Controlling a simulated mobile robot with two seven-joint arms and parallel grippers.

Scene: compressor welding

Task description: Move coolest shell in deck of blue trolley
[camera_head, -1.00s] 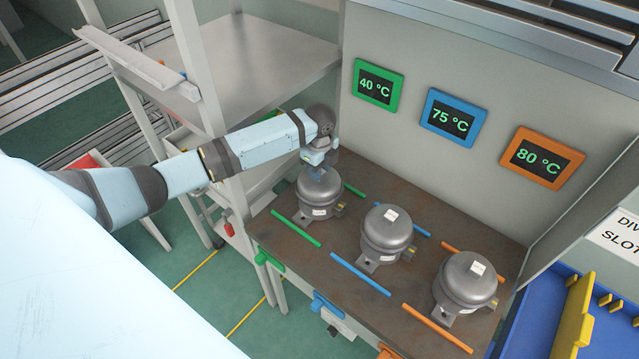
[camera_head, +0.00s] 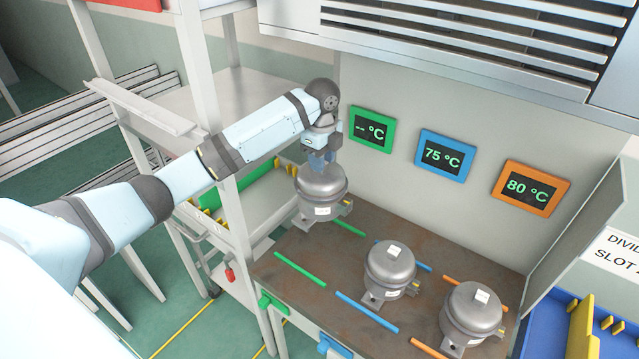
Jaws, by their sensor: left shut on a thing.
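A grey compressor shell (camera_head: 321,190) hangs above the bench's green-marked place, at the bench's left end. My left gripper (camera_head: 320,160) is shut on the top of this shell and holds it clear of the bench. A second shell (camera_head: 389,268) stands between the blue bars under the blue display, which reads 75 °C. A third shell (camera_head: 471,312) stands between the orange bars under the orange display, which reads 80 °C. The green display (camera_head: 370,129) reads "-- °C". My right gripper is out of view.
The brown bench top (camera_head: 330,262) is bare at the green-marked place. A grey wall with the blue display (camera_head: 445,155) and orange display (camera_head: 530,190) rises behind it. A white-posted rack stands left. A blue tray with a yellow divider (camera_head: 582,330) is at the lower right.

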